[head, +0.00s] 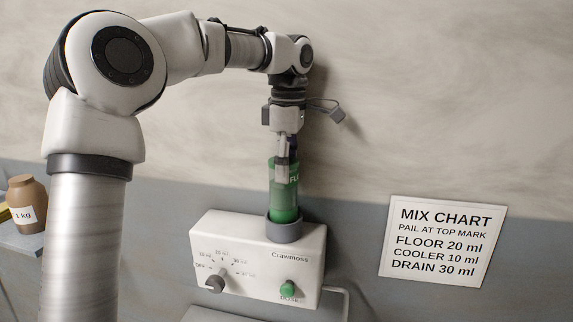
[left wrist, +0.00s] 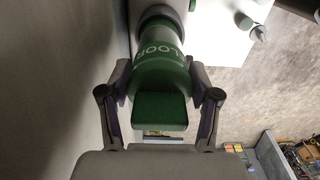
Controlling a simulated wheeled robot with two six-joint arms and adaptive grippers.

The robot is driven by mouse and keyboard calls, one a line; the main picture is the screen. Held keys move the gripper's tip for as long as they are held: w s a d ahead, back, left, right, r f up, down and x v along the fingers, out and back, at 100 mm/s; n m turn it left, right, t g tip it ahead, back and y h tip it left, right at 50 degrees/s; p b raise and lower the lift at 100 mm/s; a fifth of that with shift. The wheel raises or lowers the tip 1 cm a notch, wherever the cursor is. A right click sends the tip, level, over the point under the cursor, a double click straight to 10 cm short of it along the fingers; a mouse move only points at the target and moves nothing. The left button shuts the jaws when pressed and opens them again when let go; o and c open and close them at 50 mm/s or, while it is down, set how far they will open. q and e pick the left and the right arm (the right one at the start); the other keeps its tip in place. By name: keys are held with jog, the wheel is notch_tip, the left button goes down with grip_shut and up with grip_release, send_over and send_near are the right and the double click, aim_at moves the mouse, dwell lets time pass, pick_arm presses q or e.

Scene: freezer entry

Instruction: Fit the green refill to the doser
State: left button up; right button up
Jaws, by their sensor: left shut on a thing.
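The green refill (head: 284,203) stands upright with its lower end inside the grey collar (head: 284,232) on top of the white doser (head: 258,262). I cannot tell whether it is fully seated. My left gripper (head: 284,172) is shut on the refill's upper part from above. In the left wrist view, its two fingers sit on either side of the refill (left wrist: 162,75), where part of the word "FLOOR" shows. The doser's front has a grey dial (head: 215,284) and a green button (head: 288,292) marked "DOSE". My right gripper is out of view.
A mix chart (head: 442,241) is on the wall to the right of the doser. A brown jar labelled 1 kg (head: 27,204) stands on a shelf (head: 22,241) at the far left.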

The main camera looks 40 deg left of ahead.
pick_arm(q)
jog(key=shift+f+b, duration=1.1)
jog(key=shift+f, duration=0.5)
jog(key=o, duration=1.4)
jog(key=shift+c, duration=0.2)
jog(key=shift+r, duration=0.1)
notch_tip(320, 180, up, 12)
jog(key=shift+w+d+f, duration=0.1)
jog(key=shift+d, duration=0.05)
